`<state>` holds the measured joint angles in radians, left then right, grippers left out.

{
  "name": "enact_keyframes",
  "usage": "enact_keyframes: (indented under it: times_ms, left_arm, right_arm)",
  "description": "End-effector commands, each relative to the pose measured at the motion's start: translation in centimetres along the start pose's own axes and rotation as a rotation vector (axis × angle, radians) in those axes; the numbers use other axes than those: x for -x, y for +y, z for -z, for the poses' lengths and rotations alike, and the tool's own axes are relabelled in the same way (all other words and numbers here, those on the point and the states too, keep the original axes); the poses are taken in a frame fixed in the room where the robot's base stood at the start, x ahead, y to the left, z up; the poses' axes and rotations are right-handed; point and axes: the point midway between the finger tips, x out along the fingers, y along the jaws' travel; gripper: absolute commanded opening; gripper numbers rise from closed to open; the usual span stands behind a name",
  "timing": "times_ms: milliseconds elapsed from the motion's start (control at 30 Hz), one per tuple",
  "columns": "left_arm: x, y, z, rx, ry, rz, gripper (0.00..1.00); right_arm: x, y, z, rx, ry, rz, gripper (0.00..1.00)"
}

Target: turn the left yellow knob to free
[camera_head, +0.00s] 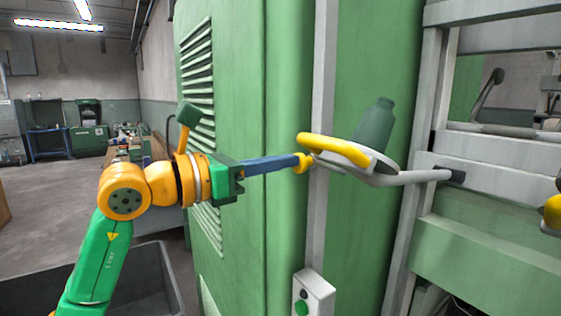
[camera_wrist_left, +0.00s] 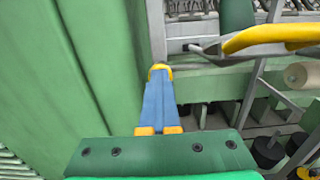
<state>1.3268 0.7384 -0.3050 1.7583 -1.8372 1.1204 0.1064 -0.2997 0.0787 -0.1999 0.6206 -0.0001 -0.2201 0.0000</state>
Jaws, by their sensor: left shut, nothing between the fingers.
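The left yellow knob (camera_head: 335,148) is a rounded yellow bar on a grey mount at the end of a bent grey arm, with a dark green bottle-shaped part standing behind it. It also shows in the wrist view at the upper right (camera_wrist_left: 275,38). My left gripper (camera_head: 304,162) has long blue fingers with yellow tips, shut and empty. In the wrist view the tips (camera_wrist_left: 160,71) lie left of and below the knob, with a visible gap. My right gripper is out of view.
A tall green cabinet (camera_head: 288,90) stands right behind my left fingers. A grey post (camera_head: 322,70) and a control box with a green button (camera_head: 302,308) are beside it. Another yellow knob (camera_head: 552,212) is at the right edge. A dark bin (camera_head: 150,275) is lower left.

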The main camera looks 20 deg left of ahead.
Motion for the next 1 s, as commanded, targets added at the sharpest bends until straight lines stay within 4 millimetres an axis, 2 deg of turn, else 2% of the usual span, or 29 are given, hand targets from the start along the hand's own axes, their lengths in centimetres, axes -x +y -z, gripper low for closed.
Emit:
enact_keyframes:
  times_ms: [667,867,1000]
  left_arm:
    - [-0.06,-0.03,-0.04,0.000,-0.002,0.001,0.00]
    - [-0.06,0.00,-0.04,0.000,-0.001,0.000,0.51]
    - [-0.05,0.03,-0.04,0.000,-0.002,-0.001,0.53]
  right_arm:
    - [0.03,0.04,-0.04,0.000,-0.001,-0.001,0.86]
    - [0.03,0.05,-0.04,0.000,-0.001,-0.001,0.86]
    - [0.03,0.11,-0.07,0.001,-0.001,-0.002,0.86]
